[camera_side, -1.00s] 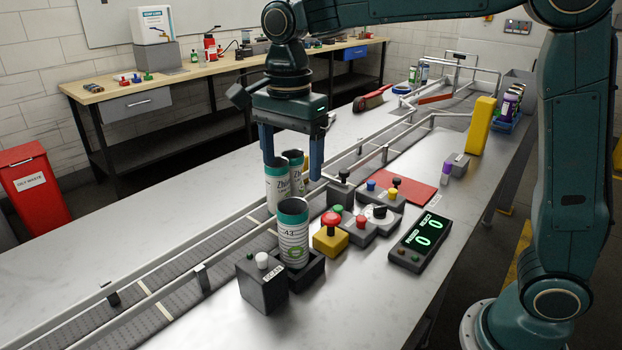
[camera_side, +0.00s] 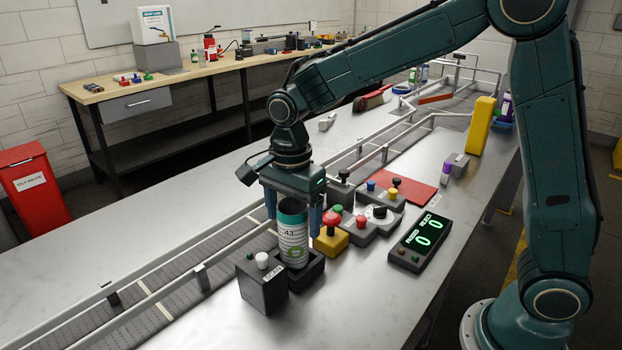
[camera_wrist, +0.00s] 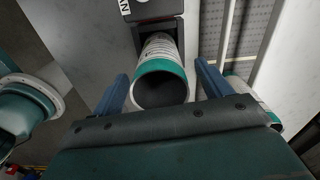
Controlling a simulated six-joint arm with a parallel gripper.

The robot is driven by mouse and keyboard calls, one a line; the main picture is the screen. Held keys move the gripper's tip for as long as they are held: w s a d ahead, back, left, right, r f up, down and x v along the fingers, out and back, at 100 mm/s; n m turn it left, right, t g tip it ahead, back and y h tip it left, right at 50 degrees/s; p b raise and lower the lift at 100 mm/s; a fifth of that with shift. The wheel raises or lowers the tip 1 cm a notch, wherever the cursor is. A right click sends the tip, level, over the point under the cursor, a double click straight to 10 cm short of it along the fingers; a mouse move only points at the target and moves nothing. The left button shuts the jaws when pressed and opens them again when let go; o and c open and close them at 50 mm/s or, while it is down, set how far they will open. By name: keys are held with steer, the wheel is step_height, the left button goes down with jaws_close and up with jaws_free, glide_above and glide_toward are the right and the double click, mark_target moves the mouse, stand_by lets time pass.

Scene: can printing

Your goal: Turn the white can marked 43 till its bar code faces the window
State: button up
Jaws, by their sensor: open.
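The white can marked 43 (camera_side: 293,240) has a teal rim and a green mark low on its side. It stands upright in a dark square holder (camera_side: 312,268) and shows in the wrist view (camera_wrist: 160,75), where its open dark mouth faces the camera. No bar code or window can be made out.
A dark box with a white knob (camera_side: 263,280) adjoins the holder on the left. A yellow box with a red button (camera_side: 331,238) stands close on the right. A conveyor (camera_side: 190,285) runs behind.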

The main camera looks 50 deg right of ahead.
steer(key=shift+f, duration=0.85)
steer(key=shift+c, duration=0.4)
steer(key=c, duration=1)
steer(key=shift+o, duration=0.2)
steer(key=shift+n, duration=0.8)
steer(key=shift+n, duration=0.7)
steer(key=shift+n, duration=0.3)
steer(key=shift+n, duration=0.5)
